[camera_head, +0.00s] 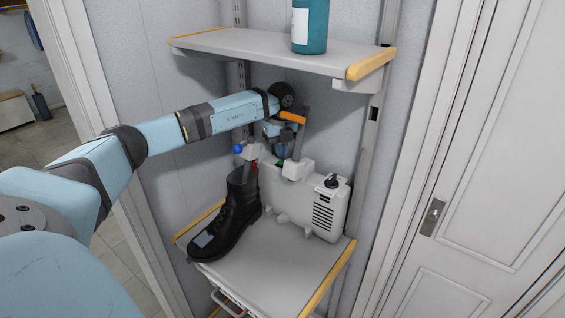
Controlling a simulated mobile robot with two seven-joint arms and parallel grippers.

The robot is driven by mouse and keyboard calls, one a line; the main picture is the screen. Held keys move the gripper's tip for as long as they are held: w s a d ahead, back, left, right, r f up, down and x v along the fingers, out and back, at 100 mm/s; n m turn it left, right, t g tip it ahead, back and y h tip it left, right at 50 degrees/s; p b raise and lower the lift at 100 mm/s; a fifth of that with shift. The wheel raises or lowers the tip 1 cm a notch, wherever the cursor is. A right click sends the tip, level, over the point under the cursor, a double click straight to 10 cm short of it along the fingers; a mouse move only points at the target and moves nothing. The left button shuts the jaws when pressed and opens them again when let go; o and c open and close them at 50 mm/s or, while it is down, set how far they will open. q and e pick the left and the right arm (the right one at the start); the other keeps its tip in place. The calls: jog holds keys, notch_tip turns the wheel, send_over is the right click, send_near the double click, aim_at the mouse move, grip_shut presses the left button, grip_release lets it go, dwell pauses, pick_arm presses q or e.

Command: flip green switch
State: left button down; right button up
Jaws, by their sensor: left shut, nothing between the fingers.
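A light grey machine (327,209) stands on the lower shelf, with a vented front and a black knob on top. A small green part (280,163), which looks like the green switch, shows on top of it and is mostly hidden; I cannot tell its position. My left arm reaches in from the left, and my left gripper (281,152) points down just above the green part. The gripper is shut with nothing held. Its fingertips are small and partly hidden, so I cannot tell whether they touch the switch. My right gripper is not in view.
A black boot (231,217) stands in front of the machine. An upper shelf (250,46) holding a teal bottle (311,27) hangs above the arm.

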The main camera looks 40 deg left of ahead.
aim_at(281, 162)
pick_arm(q)
jog(key=shift+f+b, duration=0.5)
jog(key=shift+f, duration=0.6)
dwell(0.4)
jog(key=shift+f, duration=0.3)
jog(key=shift+r, duration=0.15)
jog(key=shift+r+p, duration=0.7)
jog(key=shift+r, duration=0.2)
jog(key=shift+r+p, duration=1.6)
jog(key=shift+r, duration=0.95)
jog(key=shift+f, duration=0.1)
